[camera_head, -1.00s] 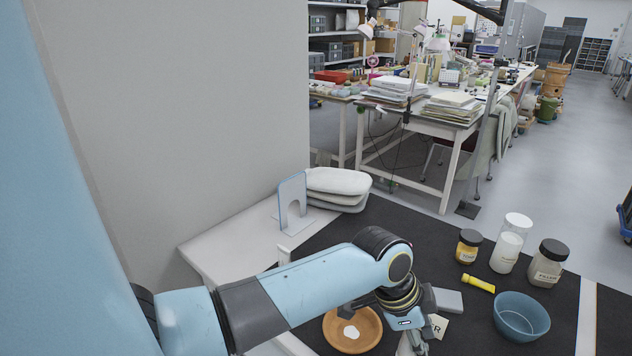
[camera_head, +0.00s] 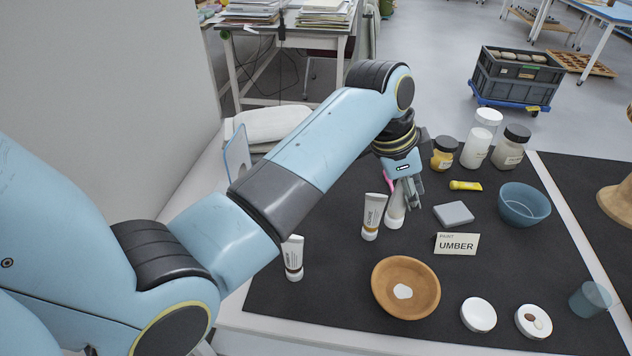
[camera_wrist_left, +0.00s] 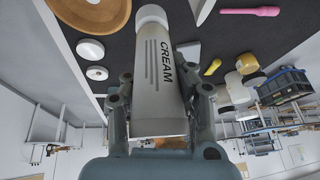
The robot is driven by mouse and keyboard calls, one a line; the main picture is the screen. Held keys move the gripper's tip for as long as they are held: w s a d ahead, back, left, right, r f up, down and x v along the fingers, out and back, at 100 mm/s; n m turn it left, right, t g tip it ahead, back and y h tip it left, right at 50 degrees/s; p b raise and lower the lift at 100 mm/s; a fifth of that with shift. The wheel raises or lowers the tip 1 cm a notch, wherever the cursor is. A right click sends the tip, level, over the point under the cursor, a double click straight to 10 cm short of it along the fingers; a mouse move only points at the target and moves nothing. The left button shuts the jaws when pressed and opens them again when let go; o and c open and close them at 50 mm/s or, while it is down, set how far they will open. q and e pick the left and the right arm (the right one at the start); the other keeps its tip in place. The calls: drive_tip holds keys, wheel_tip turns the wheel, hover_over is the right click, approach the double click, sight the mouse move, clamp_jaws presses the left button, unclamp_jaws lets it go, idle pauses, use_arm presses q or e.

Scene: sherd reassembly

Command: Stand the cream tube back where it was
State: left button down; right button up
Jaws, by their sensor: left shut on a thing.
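My left gripper (camera_head: 406,190) is shut on the cream tube (camera_head: 395,210), a pale tube held cap down over the dark mat (camera_head: 340,310). In the left wrist view the tube (camera_wrist_left: 158,85) lies between both fingers (camera_wrist_left: 160,95), with CREAM printed along it. I cannot tell whether its cap touches the mat. A similar white tube with a brown label (camera_head: 373,216) stands just left of it. My right gripper is not in view.
A terracotta bowl (camera_head: 406,311), an UMBER card (camera_head: 457,244), a grey block (camera_head: 454,214) and a yellow tube (camera_head: 466,185) are near. A blue bowl (camera_head: 524,208) and several jars stand to the right. The mat's front left is clear.

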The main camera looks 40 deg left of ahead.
use_arm(q)
drive_tip(key=s+a+f, duration=0.2)
drive_tip(key=f, duration=0.1)
drive_tip(key=s+a+f+p, duration=0.1)
drive_tip(key=s+a+f, duration=0.1)
drive_tip(key=a+f, duration=0.1)
drive_tip(key=s+a+f, duration=0.2)
drive_tip(key=a+f, duration=0.1)
drive_tip(key=f, duration=0.1)
drive_tip(key=shift+s+f, duration=0.15)
drive_tip(key=shift+s, duration=0.15)
drive_tip(key=shift+f, duration=0.15)
drive_tip(key=c, duration=1.1)
unclamp_jaws()
